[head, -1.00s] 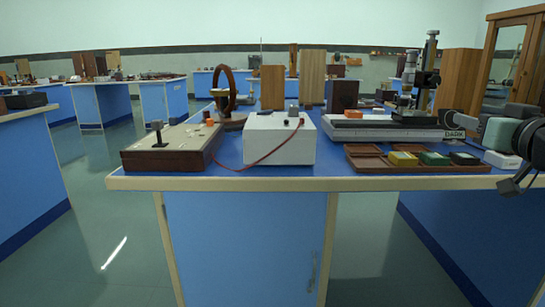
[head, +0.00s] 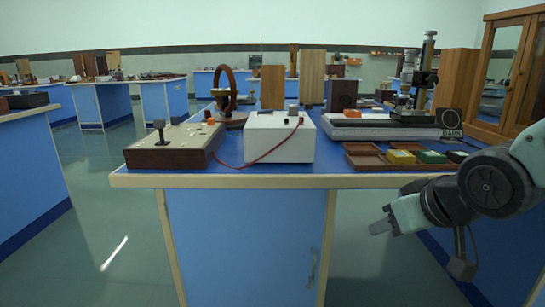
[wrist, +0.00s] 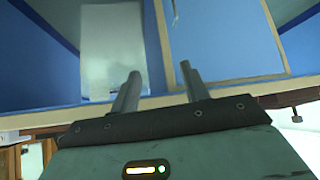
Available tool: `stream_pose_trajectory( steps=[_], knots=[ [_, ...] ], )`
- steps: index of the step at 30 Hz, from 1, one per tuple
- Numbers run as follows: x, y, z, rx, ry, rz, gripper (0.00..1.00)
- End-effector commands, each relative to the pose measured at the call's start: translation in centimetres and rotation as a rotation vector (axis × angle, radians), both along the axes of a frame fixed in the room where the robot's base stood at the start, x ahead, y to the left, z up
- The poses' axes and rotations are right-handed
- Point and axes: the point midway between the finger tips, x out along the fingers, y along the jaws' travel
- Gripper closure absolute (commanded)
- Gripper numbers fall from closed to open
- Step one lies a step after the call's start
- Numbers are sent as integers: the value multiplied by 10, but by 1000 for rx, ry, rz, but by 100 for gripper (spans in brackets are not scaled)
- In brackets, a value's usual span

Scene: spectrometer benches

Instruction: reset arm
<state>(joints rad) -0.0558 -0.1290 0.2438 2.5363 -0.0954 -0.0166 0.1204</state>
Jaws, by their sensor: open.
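My gripper (head: 380,227) hangs low in front of the bench's right part in the head view, below the bench top and pointing left. In the wrist view its two fingers (wrist: 160,82) stand apart with nothing between them. My forearm comes in from the right edge and covers part of the bench's right end.
The bench (head: 245,181) carries a wooden-sided box (head: 165,158), a white box (head: 279,141) with a red cable, a brown tray (head: 366,160) with yellow and green blocks, and an instrument by a "DARK" sign (head: 451,134). Open floor (head: 105,215) lies to the left.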

Motion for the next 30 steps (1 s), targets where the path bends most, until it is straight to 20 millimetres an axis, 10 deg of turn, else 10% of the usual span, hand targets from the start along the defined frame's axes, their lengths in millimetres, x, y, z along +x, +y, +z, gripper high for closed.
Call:
stream_pose_trajectory(
  steps=[6,14,30],
  knots=[
    [-102,56,-48,-139,371,212,55],
    [-204,71,-63,-296,679,401,55],
    [-197,70,83,-283,665,382,55]
  ],
)
